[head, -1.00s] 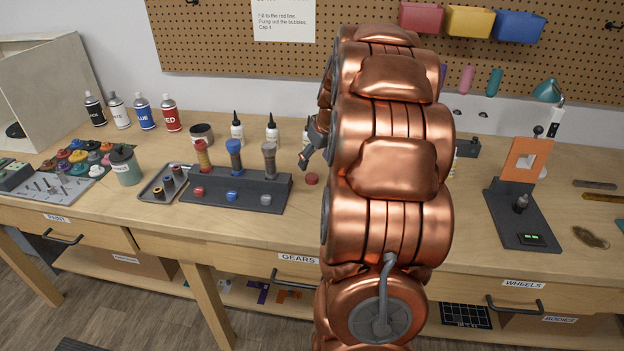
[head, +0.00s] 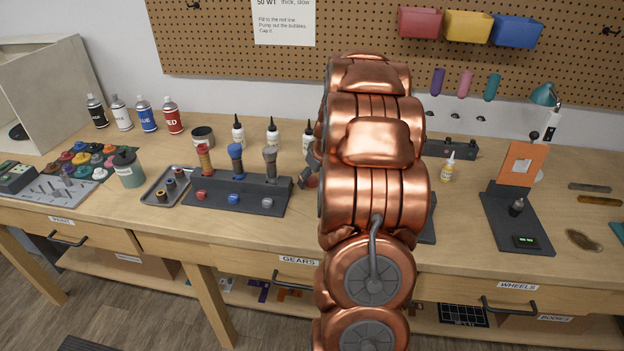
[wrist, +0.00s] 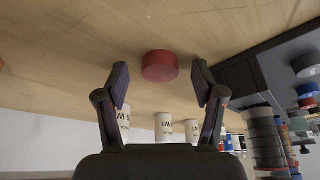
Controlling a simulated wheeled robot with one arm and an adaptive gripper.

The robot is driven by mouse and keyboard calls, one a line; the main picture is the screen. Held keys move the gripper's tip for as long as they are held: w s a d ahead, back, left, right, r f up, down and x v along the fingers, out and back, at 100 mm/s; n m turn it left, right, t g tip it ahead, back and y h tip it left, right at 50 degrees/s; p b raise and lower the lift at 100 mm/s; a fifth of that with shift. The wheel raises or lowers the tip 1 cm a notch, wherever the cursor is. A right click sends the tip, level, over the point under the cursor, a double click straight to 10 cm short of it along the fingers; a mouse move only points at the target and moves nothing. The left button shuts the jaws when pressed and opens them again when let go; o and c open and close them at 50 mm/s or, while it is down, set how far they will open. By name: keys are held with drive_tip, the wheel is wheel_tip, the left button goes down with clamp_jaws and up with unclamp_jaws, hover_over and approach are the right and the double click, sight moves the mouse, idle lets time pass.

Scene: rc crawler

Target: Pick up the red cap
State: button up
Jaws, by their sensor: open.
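The red cap (wrist: 159,66) is a short red disc lying on the wooden bench. In the wrist view it appears between the tips of my open gripper (wrist: 161,80), with clear space on both sides and no finger touching it. In the head view my gripper (head: 309,170) is low over the bench beside the cap (head: 311,182), which is partly hidden by it. My copper-coloured arm covers the bench just to the right. Another red cap (head: 201,195) sits on the dark shock stand (head: 258,204).
The shock stand, holding red, blue and grey shocks, is close on the cap's left. White oil bottles (head: 272,135) stand behind the cap. A grey tray (head: 157,193) lies left of the stand. A yellow bottle (head: 447,168) and an orange-panelled stand (head: 520,164) are to the right.

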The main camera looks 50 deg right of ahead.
drive_tip(key=c, duration=0.8)
drive_tip(key=shift+r, duration=0.1)
